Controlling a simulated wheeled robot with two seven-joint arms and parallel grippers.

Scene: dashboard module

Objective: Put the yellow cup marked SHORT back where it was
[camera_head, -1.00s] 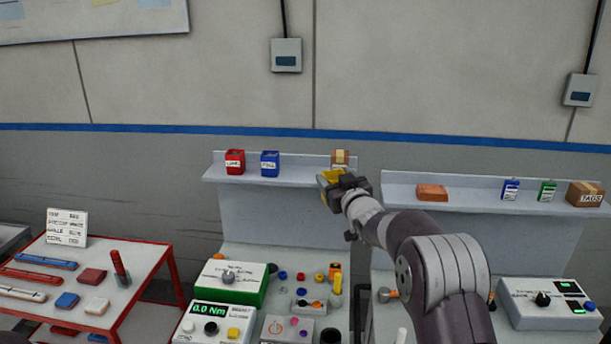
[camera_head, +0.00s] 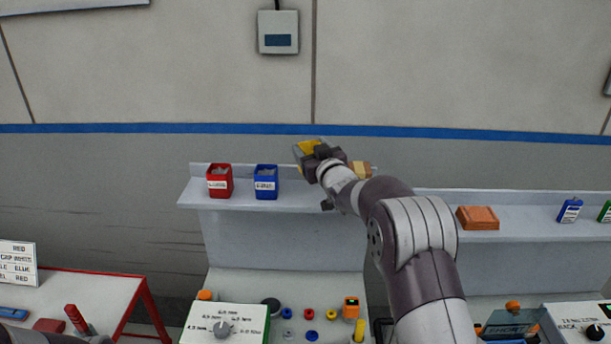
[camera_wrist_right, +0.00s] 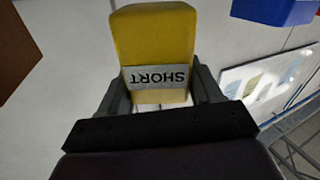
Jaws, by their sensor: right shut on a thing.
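The yellow cup (camera_head: 309,147) is held in my right gripper (camera_head: 316,156), above the left wall shelf (camera_head: 290,200). In the right wrist view the yellow cup (camera_wrist_right: 153,40) sits between both fingers, its white SHORT label upside down. In the head view, a red cup (camera_head: 219,182) and a blue cup (camera_head: 265,183) stand on the shelf to the left of my gripper. The shelf surface below the held cup shows clear between the blue cup and my arm. My left gripper is not seen.
A small cardboard box (camera_head: 361,170) is partly hidden behind my right wrist. The right shelf (camera_head: 440,206) bears an orange-brown block (camera_head: 478,217) and blue and green containers. A workbench with coloured knobs and a white panel (camera_head: 226,324) lies below.

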